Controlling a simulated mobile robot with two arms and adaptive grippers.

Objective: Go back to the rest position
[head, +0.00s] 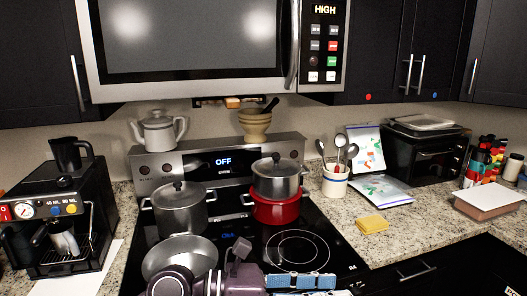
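Parts of one of my arms, dark purple-grey, show at the bottom centre of the head view, in front of the stove. The end of this arm, apparently my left gripper (237,258), is just right of the open pan (203,249). I cannot tell whether its fingers are open or shut, or whether it touches the pan. No held object is visible. My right gripper is not in view. A lidded steel stockpot (180,210) stands on the back left of the cooktop. A smaller lidded steel pot (277,180) sits on top of a red pot (277,211) at the back right.
The front right burner (297,248) is bare. A blue patterned cloth (300,281) lies along the stove's front edge. A coffee machine (60,215) stands left. A utensil crock (335,182), yellow sponge (372,223) and toaster oven (425,155) are right. A microwave (200,45) hangs above.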

